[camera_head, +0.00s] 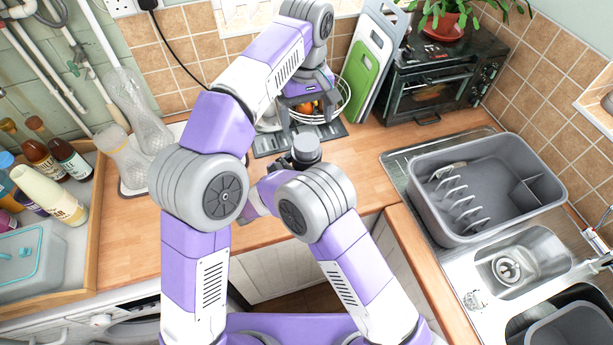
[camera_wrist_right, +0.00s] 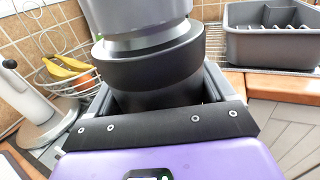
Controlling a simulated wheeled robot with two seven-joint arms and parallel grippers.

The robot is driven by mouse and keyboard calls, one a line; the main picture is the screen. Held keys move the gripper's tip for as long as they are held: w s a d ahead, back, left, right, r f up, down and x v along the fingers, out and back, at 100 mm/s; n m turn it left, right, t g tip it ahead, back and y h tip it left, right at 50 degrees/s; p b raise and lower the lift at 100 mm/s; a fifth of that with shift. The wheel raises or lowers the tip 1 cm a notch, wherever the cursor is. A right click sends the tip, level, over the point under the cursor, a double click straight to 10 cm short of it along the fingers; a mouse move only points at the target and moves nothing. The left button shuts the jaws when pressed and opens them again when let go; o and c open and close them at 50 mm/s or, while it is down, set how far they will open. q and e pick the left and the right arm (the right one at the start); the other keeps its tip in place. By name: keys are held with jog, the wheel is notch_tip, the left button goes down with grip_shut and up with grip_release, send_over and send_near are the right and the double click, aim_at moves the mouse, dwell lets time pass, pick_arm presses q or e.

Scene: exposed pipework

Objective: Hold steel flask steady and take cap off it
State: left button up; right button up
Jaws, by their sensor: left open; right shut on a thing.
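The steel flask stands roughly upright on or just above the worktop; its round grey cap (camera_head: 306,147) shows in the head view, with a dark part below. In the right wrist view the grey cap (camera_wrist_right: 135,14) sits above a silver ring and a wide black part of the flask (camera_wrist_right: 150,72). My right gripper (camera_wrist_right: 155,105) is shut around the black part, below the cap; in the head view my right arm hides it. My left gripper (camera_head: 307,110) is open and empty, behind and above the cap, apart from it. The flask's lower body is hidden.
A wire fruit bowl (camera_head: 338,112) stands behind my left gripper. Chopping boards (camera_head: 366,60) and a black oven (camera_head: 436,80) are at the back right. A grey dish rack (camera_head: 480,215) stands by the sink. Bottles (camera_head: 70,160) fill a tray at left. Worktop right of the flask is clear.

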aim_at(306, 142)
jog(key=c, duration=0.7)
pick_arm(q)
jog(key=shift+m, duration=0.3)
pick_arm(e)
grip_shut()
pick_arm(q)
jog(key=m, duration=0.9)
jog(key=shift+m, duration=0.4)
jog(key=m, duration=1.9)
jog(key=shift+m, duration=0.4)
jog(key=m, duration=0.9)
jog(key=shift+m, duration=0.4)
jog(key=shift+f+m, duration=0.2)
jog(key=shift+m, duration=0.1)
jog(key=shift+f, duration=3.8)
